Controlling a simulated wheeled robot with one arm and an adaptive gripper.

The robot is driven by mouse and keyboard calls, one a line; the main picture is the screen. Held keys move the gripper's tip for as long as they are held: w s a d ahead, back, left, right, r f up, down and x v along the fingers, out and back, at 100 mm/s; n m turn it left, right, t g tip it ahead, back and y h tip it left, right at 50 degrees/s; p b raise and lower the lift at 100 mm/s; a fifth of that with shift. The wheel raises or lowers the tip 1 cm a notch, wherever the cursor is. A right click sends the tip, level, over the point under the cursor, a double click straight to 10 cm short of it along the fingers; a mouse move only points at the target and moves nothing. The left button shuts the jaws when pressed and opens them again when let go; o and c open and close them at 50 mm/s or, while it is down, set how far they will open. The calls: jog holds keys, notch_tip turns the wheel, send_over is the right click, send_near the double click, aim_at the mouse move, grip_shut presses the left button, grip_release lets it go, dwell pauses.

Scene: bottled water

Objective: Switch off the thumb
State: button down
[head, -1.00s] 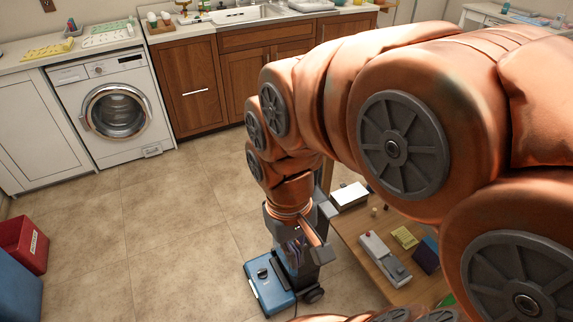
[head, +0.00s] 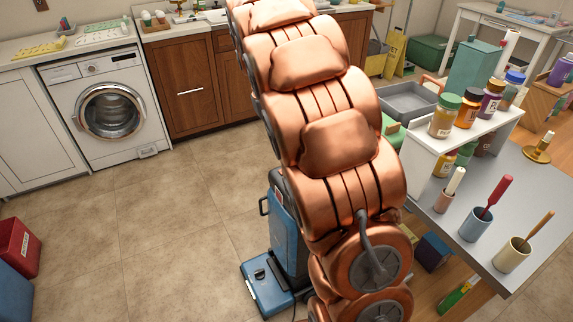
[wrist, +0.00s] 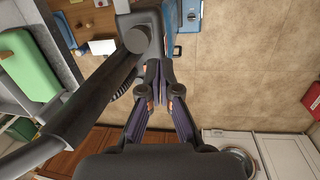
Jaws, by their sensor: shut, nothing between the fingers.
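A blue upright vacuum cleaner (head: 285,235) stands on the floor, partly behind my arm in the head view. In the wrist view its blue part (wrist: 189,18) shows at the top. A thick dark bar (wrist: 95,85) crosses the left of the wrist view, close to my fingers; it looks like the vacuum's handle. My gripper (wrist: 160,72) is shut and empty in the wrist view, pointing down toward the vacuum. I cannot tell whether it touches the bar. In the head view my gripper is hidden. I cannot make out which part is the thumb switch.
A grey table (head: 520,190) with jars and brush cups stands at right. A washing machine (head: 108,108) and wooden cabinets (head: 182,85) line the back. A red box (head: 20,248) sits at left. Tiled floor (head: 150,220) is clear left of the vacuum.

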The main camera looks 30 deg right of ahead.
jog(key=w+d+f+b, duration=0.2)
jog(key=w+d+f, duration=0.8)
jog(key=w, duration=0.5)
jog(key=shift+d+f+n+t+b, duration=0.3)
jog(key=shift+d+f+n+b, duration=0.1)
jog(key=shift+f, duration=0.4)
jog(key=f, duration=0.4)
jog(key=d+f+p, duration=0.1)
jog(key=f, duration=0.4)
jog(key=f+p, duration=0.1)
jog(key=f, duration=0.4)
jog(key=shift+s+d, duration=0.1)
jog(key=shift+d, duration=0.3)
jog(key=shift+d+f+y, duration=0.15)
jog(key=shift+f+y, duration=0.15)
jog(key=shift+y, duration=0.2)
jog(key=shift+r, duration=0.1)
